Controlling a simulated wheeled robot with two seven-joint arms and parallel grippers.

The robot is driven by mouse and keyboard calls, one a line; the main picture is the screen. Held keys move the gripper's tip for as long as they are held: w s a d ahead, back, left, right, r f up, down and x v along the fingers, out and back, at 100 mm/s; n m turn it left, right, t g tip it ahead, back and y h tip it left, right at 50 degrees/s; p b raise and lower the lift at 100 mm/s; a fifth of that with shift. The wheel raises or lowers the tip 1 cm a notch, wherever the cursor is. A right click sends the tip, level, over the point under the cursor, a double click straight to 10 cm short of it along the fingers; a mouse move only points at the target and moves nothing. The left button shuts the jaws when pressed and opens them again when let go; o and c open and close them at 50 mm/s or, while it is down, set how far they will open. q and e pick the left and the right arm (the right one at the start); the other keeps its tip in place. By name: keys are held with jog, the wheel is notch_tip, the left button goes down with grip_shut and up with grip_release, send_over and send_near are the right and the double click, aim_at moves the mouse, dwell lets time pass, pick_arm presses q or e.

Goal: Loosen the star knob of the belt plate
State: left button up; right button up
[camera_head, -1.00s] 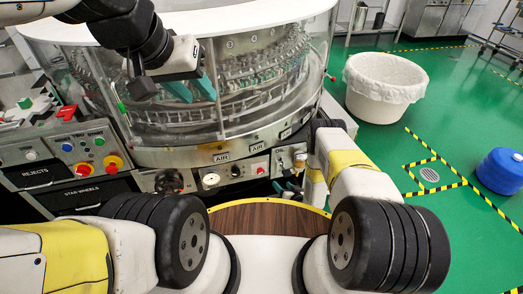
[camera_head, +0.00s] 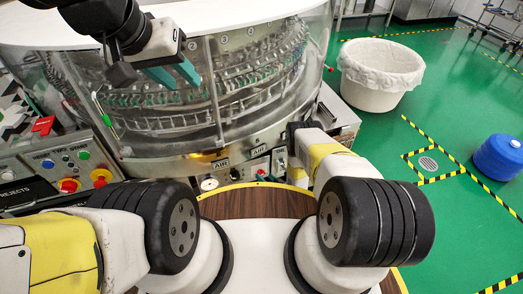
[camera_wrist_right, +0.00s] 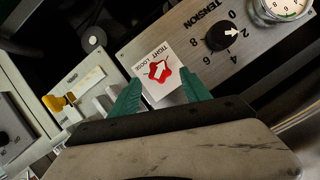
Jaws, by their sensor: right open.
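In the right wrist view a white plate marked TIGHT and LOOSE (camera_wrist_right: 150,55) carries a red star-like shape with white arrows (camera_wrist_right: 159,72). I cannot tell whether that shape is the raised star knob or a printed mark. My right gripper (camera_wrist_right: 161,92) is open, its green fingers on either side of the plate's lower end, with nothing seen gripped. Contact with the plate cannot be told. In the head view the right gripper is hidden beyond its arm. My left gripper (camera_head: 171,75) is open and empty in front of the washer's clear guard (camera_head: 270,75).
A grey panel with a black TENSION dial (camera_wrist_right: 222,35) and a gauge (camera_wrist_right: 283,6) is close to the right gripper. A yellow knob (camera_wrist_right: 58,103) stands at left. A button panel (camera_head: 78,160) is at left; a lined white bin (camera_head: 378,95) and blue drum (camera_head: 500,158) stand right.

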aim_at(261, 174)
jog(key=shift+x, duration=1.7)
jog(key=shift+c, duration=0.2)
grip_shut()
jog(key=shift+a+n+h, duration=0.1)
jog(key=shift+n+h, duration=0.8)
jog(key=shift+n, duration=0.3)
jog(key=shift+s+a+n+t+h, duration=0.1)
jog(key=shift+n+t+h, duration=0.3)
jog(key=shift+n+h, duration=0.55)
jog(key=shift+n, duration=0.25)
